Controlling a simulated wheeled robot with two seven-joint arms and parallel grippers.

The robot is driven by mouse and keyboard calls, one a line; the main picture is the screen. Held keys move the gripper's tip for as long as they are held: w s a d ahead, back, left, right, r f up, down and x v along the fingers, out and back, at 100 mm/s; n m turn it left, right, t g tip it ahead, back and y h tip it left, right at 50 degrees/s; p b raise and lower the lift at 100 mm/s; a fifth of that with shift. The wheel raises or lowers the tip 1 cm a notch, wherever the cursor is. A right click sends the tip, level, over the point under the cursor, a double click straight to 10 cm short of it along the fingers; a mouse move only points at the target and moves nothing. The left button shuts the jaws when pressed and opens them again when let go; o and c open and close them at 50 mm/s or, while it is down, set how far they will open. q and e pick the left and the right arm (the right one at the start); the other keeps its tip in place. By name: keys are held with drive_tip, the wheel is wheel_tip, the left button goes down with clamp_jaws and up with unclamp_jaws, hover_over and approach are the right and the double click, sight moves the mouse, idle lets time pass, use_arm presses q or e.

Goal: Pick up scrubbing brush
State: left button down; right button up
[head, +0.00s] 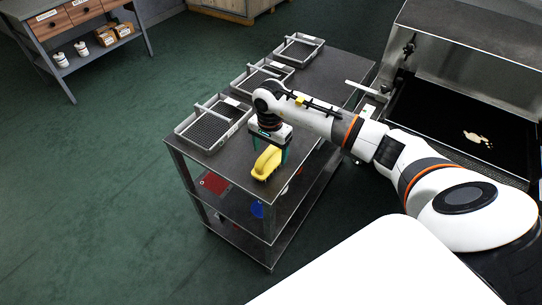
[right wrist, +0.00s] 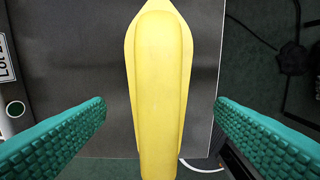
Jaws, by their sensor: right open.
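The scrubbing brush is a yellow, long-bodied thing (head: 267,163) on the dark top of the cart, near its front edge. In the right wrist view its yellow back (right wrist: 162,85) runs from top to bottom in the middle. My right gripper (head: 269,140) is over the brush, pointing down. Its two green fingers (right wrist: 160,135) are open, one on each side of the brush, with gaps between them and it. Nothing is held. The brush's bristles are hidden. My left gripper is not in view.
The cart (head: 223,162) has lower shelves with a red thing (head: 214,183) and a blue thing (head: 257,210). Several grey mesh trays stand along its top, the nearest tray (head: 187,127) left of the brush. A metal machine (head: 480,40) stands at right. Green floor at left is clear.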

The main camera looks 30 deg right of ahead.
drive_tip(key=shift+f, duration=1.35)
drive_tip(key=c, duration=1.1)
drive_tip(key=shift+r, duration=0.1)
wheel_tip(320, 180, up, 10)
drive_tip(key=shift+f+b, duration=0.1)
drive_tip(key=shift+b, duration=0.7)
